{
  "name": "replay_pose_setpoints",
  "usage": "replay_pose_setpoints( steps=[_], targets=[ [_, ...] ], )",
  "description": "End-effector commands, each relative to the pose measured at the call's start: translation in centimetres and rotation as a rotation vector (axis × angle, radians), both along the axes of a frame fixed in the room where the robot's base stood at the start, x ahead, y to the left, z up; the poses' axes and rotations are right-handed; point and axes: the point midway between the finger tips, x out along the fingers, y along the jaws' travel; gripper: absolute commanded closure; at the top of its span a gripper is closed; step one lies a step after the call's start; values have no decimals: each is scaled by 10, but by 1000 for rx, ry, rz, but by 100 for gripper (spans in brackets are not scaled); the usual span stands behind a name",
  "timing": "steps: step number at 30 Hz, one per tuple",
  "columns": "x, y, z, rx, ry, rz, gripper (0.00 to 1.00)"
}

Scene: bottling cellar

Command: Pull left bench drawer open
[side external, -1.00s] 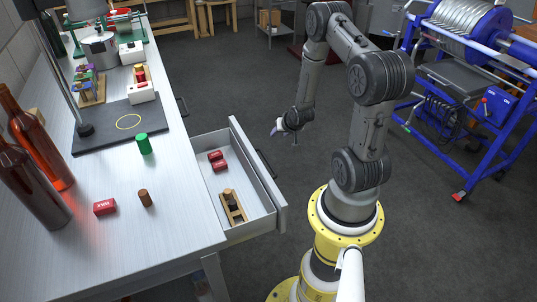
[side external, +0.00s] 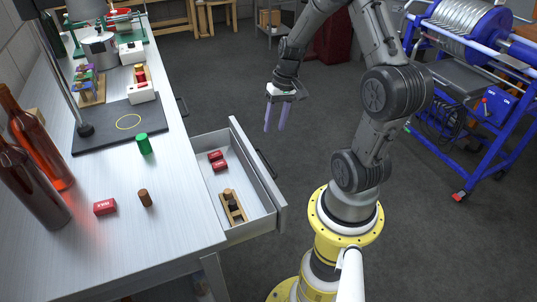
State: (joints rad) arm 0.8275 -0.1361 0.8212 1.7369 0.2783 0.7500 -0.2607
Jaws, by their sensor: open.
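The pulled-out bench drawer (side external: 280,212) stands open at the near end of the bench, with a dark handle (side external: 266,163) on its front. Inside it lie two red boxes (side external: 217,160) and a small wooden rack (side external: 233,207). Farther along the bench side another dark handle (side external: 182,107) shows; the drawer there looks shut. My gripper (side external: 275,118) is open and empty, fingers pointing down, in the air beyond the open drawer and apart from its handle.
The bench (side external: 130,262) carries dark bottles (side external: 38,140), a red box (side external: 104,207), a brown cork (side external: 145,198), a green cylinder (side external: 144,144) and a black mat (side external: 98,137). A blue-framed machine (side external: 490,110) stands at right. The floor between is clear.

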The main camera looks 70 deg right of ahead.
Motion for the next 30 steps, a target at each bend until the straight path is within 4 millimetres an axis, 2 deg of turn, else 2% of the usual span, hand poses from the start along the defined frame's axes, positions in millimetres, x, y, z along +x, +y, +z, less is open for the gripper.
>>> replay_pose_setpoints(
  steps=[9, 15, 21, 30],
  targets=[
    [7, 9, -62, 3, 4, -1, 55],
    [12, 13, -96, 1, 4, -1, 55],
    [15, 15, -114, -1, 0, -3, 55],
    [15, 16, -119, -2, 1, -1, 55]
  ],
)
